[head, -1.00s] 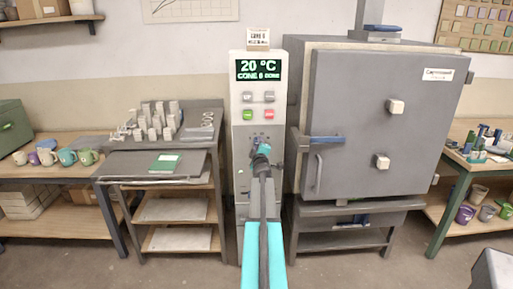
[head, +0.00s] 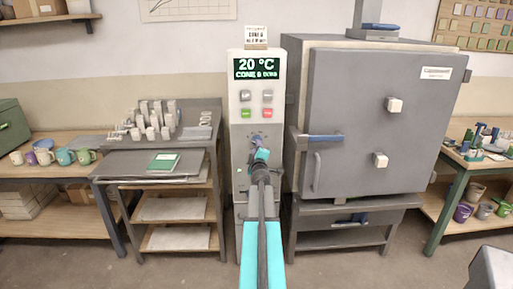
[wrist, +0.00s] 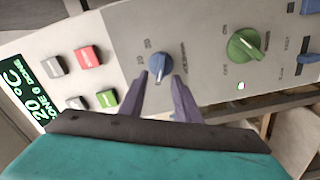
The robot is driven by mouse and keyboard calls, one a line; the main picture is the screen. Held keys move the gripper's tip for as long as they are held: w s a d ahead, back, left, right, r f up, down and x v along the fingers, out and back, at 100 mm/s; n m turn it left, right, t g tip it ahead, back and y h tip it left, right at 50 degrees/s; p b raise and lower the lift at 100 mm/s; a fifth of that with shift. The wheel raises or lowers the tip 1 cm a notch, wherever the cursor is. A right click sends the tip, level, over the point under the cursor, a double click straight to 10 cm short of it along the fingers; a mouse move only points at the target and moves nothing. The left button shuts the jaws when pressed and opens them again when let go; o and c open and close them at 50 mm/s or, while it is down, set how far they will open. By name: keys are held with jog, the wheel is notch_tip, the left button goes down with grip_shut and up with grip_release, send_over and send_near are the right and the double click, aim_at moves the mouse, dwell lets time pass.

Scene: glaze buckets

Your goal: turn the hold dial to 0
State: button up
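The control panel (head: 242,160) stands left of the kiln, and its display reads 20 °C and CONE 6 DONE. In the wrist view a blue dial (wrist: 160,66) with a pale pointer mark sits on the panel face, with small numbers and lettering around it; I cannot read the lettering or its setting surely. My gripper (wrist: 160,77) is open, its two purple-grey fingers spread to either side of the blue dial's near edge. I cannot tell whether they touch it. In the head view my gripper (head: 262,153) is just in front of the panel and partly hides the dial area.
A larger green dial (wrist: 243,45) sits right of the blue one in the wrist view, with a lit lamp below it. Red (wrist: 89,56), green (wrist: 107,98) and grey buttons lie to the left. The kiln (head: 375,120) stands close on the right, a shelf cart (head: 205,185) on the left.

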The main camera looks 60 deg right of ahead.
jog(key=v, duration=0.9)
jog(key=shift+d+r, duration=0.1)
dwell(0.7)
